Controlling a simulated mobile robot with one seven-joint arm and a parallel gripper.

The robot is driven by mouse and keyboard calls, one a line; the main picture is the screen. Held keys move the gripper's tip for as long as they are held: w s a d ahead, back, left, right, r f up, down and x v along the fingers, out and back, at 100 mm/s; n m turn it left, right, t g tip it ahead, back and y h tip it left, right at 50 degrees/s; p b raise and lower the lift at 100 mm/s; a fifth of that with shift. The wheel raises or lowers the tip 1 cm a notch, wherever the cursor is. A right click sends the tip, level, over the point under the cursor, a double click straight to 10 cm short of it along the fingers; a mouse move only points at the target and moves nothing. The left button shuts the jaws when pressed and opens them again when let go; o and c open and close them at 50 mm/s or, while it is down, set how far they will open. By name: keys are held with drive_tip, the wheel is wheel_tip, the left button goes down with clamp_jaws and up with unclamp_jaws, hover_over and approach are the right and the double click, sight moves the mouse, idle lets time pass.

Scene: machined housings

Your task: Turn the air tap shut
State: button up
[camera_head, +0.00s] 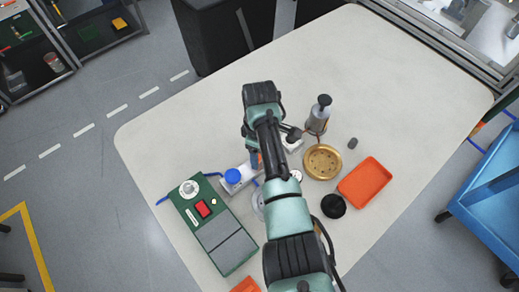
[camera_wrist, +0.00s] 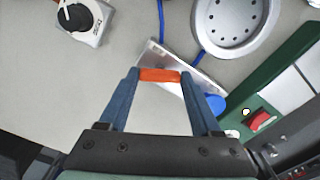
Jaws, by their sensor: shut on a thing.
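The air tap's orange handle (camera_wrist: 160,75) lies between my fingertips in the wrist view. My gripper (camera_wrist: 159,78) is shut on it, with one blue finger at each end. The tap's pale body (camera_wrist: 185,66) runs slantwise behind it, with a blue round knob (camera_wrist: 215,104) at its lower right end and blue tubing (camera_wrist: 196,30) above. The handle lies at an angle to the body. In the head view, the body (camera_head: 240,181) and blue knob (camera_head: 232,176) show left of my arm. My gripper (camera_head: 257,160) is partly hidden there by my wrist.
A green board (camera_head: 222,237) with a red switch stands close to the tap's left. A brass flange (camera_head: 322,162), a dispenser bottle (camera_head: 318,115), an orange tray (camera_head: 364,182) and a black round part (camera_head: 333,206) stand right of my arm. The table's far part is clear.

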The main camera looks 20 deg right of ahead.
drive_tip(key=m, duration=0.5)
drive_tip(key=shift+p, duration=0.4)
drive_tip(key=shift+m, duration=0.4)
drive_tip(key=o, duration=1.4)
drive_tip(key=shift+r, duration=0.15)
wheel_tip(320, 180, up, 13)
drive_tip(key=shift+f+b, duration=0.1)
drive_tip(key=shift+b, duration=0.5)
